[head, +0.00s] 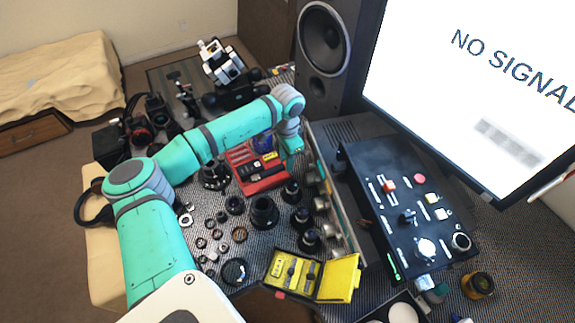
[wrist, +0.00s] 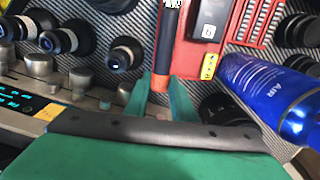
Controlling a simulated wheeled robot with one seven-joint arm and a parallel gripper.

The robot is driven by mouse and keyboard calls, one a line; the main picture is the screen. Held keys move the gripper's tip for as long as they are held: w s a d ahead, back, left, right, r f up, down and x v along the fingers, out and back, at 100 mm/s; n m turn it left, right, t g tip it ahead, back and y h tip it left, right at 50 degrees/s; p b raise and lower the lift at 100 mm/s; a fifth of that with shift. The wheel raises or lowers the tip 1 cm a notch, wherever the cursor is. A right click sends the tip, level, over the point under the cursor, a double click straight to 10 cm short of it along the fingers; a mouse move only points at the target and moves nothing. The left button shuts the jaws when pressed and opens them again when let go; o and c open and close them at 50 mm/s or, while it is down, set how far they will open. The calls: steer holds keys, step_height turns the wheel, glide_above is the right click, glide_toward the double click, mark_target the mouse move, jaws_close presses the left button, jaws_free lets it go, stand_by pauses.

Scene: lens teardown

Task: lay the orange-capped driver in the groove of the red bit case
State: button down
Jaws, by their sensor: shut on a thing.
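The red bit case (head: 262,185) lies open on the dark mat, in the middle of the head view; in the wrist view its red body (wrist: 193,62) and bit slots are at the top. My gripper (head: 290,150) is low over the case's right side in the head view. In the wrist view its green fingers (wrist: 165,98) are shut on the orange-capped driver (wrist: 165,45), a dark rod with an orange end between the fingers. The driver lies along the case's edge in that view. I cannot tell whether it touches the case or the groove.
A blue air can (wrist: 265,92) is close to the right of my fingers in the wrist view. Black lens parts (head: 264,212) crowd the mat. An open yellow case (head: 338,278) is at the front, and a black control box (head: 400,215) stands right.

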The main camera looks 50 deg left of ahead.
steer(key=shift+w+a+f, duration=0.1)
steer(key=shift+w+f, duration=0.2)
steer(key=shift+f, duration=1.65)
steer(key=shift+f, duration=0.3)
steer(key=c, duration=1.5)
jaws_free()
step_height(320, 180, up, 13)
steer(key=shift+f, duration=0.15)
